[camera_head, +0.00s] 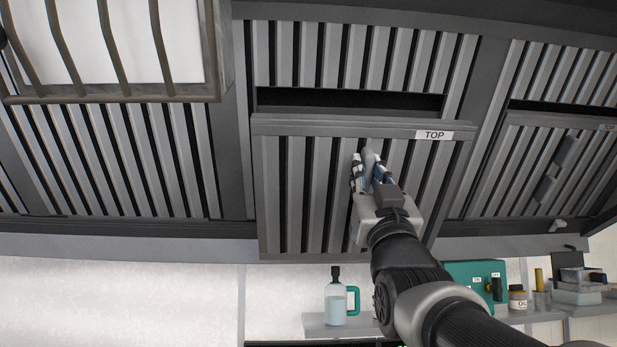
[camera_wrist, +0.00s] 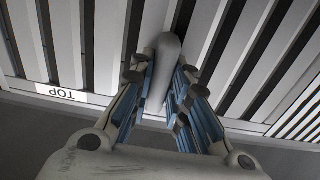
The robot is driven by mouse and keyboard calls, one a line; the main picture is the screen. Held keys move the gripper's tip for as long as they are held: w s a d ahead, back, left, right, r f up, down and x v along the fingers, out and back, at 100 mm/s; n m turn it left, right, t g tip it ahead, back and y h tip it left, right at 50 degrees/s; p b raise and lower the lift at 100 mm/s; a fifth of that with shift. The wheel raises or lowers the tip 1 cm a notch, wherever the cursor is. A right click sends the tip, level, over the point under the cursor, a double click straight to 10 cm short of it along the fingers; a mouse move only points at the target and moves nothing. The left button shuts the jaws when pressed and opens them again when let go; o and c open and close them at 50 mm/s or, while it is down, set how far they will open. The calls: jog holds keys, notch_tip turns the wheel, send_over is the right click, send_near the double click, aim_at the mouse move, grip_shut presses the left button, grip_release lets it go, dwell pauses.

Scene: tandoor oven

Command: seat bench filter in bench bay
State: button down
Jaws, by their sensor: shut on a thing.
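The bench filter (camera_head: 300,190) is a grey slatted baffle panel with a white TOP label (camera_head: 434,135) at the right of its upper edge. My gripper (camera_head: 368,172) is shut on its handle, near the middle of the panel. In the wrist view my gripper (camera_wrist: 165,85) has its fingers on both sides of the rounded grey handle (camera_wrist: 168,50), and the TOP label (camera_wrist: 62,93) shows upside down. The filter lies over the bench bay (camera_head: 350,103) in the hood, with a dark gap above its upper edge. Its lower edge overlaps the hood's lower rail. Its back is hidden.
A neighbouring filter (camera_head: 545,170) with its own handle sits at the right, also below a dark gap. A caged lamp (camera_head: 130,45) hangs at the upper left.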

jog(key=shift+p+x, duration=3.45)
jog(key=shift+x, duration=1.35)
jog(key=shift+s+r, duration=0.15)
jog(key=shift+s, duration=0.1)
jog(key=shift+r, duration=0.25)
jog(key=shift+p+x, duration=1.5)
jog(key=shift+x, duration=0.35)
jog(key=shift+f, duration=0.1)
jog(key=shift+b, duration=0.5)
